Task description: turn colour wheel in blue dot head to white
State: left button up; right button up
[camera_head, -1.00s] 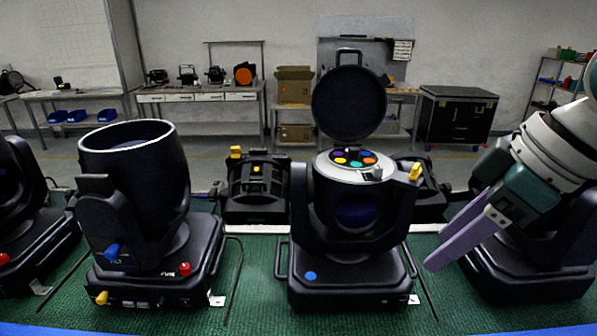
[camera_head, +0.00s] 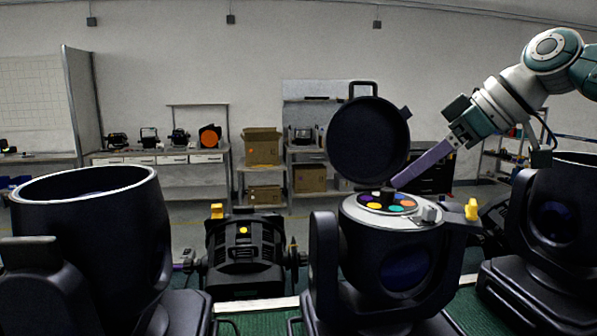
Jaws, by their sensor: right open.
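The blue dot head (camera_head: 392,270) stands right of centre with its round lid (camera_head: 368,140) tilted up behind it. Its blue dot is below the picture now. The colour wheel (camera_head: 390,211) lies in the open top, with yellow, purple, orange, teal and other dots around a dark hub. My right gripper (camera_head: 397,184) reaches down from the upper right. Its purple fingers are open, and their tips are just above or at the hub; I cannot tell whether they touch. The fingers overlap in this view. My left gripper is out of view.
A grey latch block (camera_head: 431,214) and a yellow knob (camera_head: 471,209) sit at the right of the open top. Neighbouring heads stand at left (camera_head: 95,230) and right (camera_head: 553,215). A smaller black fixture (camera_head: 244,255) stands behind. Benches and boxes line the back wall.

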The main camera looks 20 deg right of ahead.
aim_at(388, 189)
jog(key=shift+p+x, duration=0.3)
jog(key=shift+x, duration=1.65)
grip_shut()
